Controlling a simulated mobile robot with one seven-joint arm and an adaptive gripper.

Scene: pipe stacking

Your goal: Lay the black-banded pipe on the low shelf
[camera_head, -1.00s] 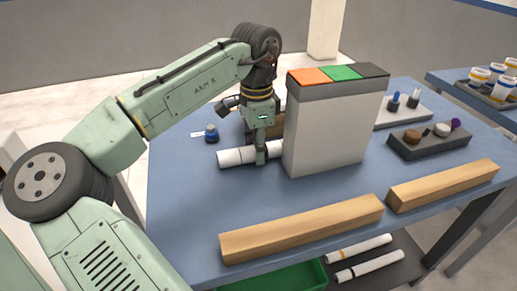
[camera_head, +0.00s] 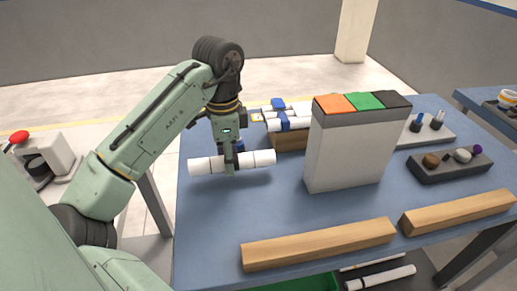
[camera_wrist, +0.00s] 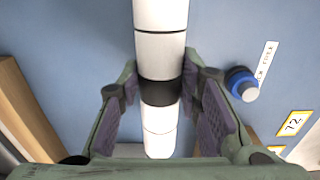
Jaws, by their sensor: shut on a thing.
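My gripper (camera_head: 229,166) is shut on a white pipe (camera_head: 262,159) near its middle. In the wrist view the black band (camera_wrist: 160,92) of this pipe (camera_wrist: 160,55) lies between the two fingers (camera_wrist: 160,100). In the head view the fingers hide the band. The pipe is roughly level over the left part of the blue table and looks a little above it. The low dark shelf (camera_head: 424,272) shows under the table's front edge, partly cut off by the frame. White pipes (camera_head: 380,278) lie on it.
A grey box (camera_head: 345,150) with orange, green and black top patches stands right of my gripper. Behind is a wooden support (camera_head: 288,141) with white pipes. Two wooden beams (camera_head: 320,244) (camera_head: 455,212) line the front edge. A green tray (camera_head: 300,284) is below.

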